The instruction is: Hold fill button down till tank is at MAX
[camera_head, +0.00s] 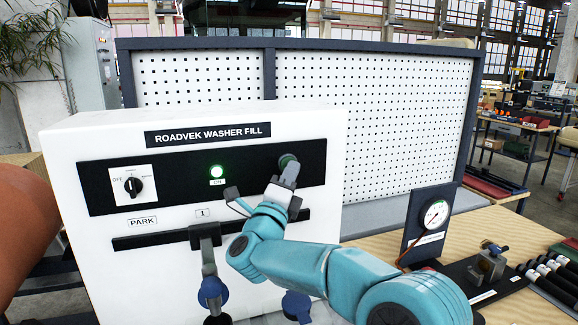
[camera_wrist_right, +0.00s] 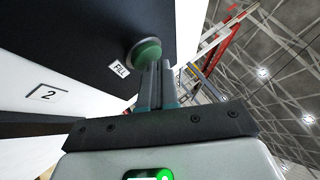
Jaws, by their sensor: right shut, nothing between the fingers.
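The green fill button (camera_wrist_right: 146,52) sits on the black strip of the white washer fill box (camera_head: 80,150), beside a FILL label (camera_wrist_right: 120,68). In the head view the button (camera_head: 287,159) is partly covered by my right gripper (camera_head: 287,175). My right gripper is shut and empty. In the right wrist view its fingertips (camera_wrist_right: 157,68) are at the button's lower edge; I cannot tell whether they press it. A lit green ON lamp (camera_head: 217,171) and a black selector knob (camera_head: 133,186) are to the left. I see no tank or MAX mark. My left gripper is out of view.
A nozzle with a blue part (camera_head: 212,291) hangs at slot 1, below the panel. Another blue part (camera_head: 297,303) shows behind my right arm. A dial gauge (camera_head: 435,213) stands on the wooden bench at right. A pegboard (camera_head: 380,130) rises behind the box.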

